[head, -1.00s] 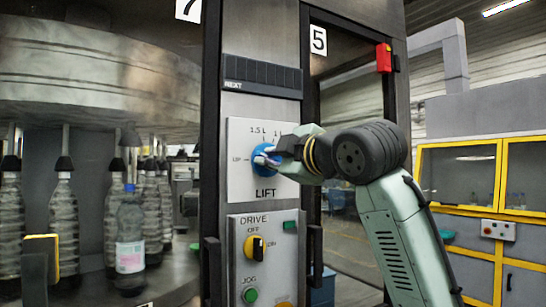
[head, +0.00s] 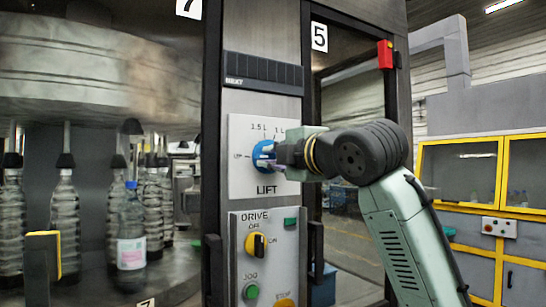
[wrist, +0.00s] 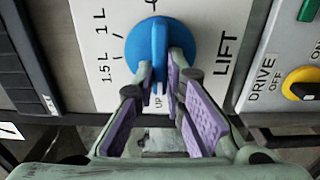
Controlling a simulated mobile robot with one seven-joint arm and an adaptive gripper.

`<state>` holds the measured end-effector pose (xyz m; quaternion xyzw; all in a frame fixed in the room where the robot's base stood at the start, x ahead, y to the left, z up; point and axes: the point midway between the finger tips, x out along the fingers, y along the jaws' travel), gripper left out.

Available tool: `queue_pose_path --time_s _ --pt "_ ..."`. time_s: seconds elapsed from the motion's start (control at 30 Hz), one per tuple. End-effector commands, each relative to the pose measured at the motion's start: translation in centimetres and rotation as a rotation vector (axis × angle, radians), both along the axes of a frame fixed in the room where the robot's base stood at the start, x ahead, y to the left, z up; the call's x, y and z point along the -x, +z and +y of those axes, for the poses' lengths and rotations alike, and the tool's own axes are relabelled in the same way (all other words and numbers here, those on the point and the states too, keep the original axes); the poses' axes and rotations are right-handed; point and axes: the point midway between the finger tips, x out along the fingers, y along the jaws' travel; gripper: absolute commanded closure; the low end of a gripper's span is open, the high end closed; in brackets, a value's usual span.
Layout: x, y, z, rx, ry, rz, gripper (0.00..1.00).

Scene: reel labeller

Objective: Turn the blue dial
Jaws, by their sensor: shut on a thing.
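The blue dial (head: 263,155) is on the white LIFT panel (head: 243,183), with marks for UP, 1.5 L and 1 L. In the wrist view the round blue dial (wrist: 147,40) is at the top centre, its raised grip between my fingers. My gripper (head: 274,160) reaches it from the right in the head view and hides part of its right side. In the wrist view my gripper's (wrist: 162,75) purple-padded fingers are shut on the dial's grip, which lies roughly along the direction of the UP label.
Below is the DRIVE panel (head: 264,222) with a yellow and black switch (head: 256,245) and a green JOG button (head: 251,291). Bottles (head: 131,230) stand in the machine at left. A dark door frame (head: 313,120) and a yellow-framed cabinet (head: 465,175) are to the right.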

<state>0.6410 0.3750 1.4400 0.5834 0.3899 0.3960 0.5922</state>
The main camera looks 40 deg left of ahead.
Motion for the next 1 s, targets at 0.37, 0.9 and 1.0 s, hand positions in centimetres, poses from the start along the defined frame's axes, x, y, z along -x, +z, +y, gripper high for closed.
queue_pose_path --time_s 0.37,0.9,1.0 --pt "0.0 0.0 0.0 0.002 0.000 -0.001 0.79" --pt "0.3 0.0 -0.7 -0.001 -0.001 -0.001 0.69" --pt "0.8 0.0 -2.0 -0.001 -0.002 -0.002 0.69"
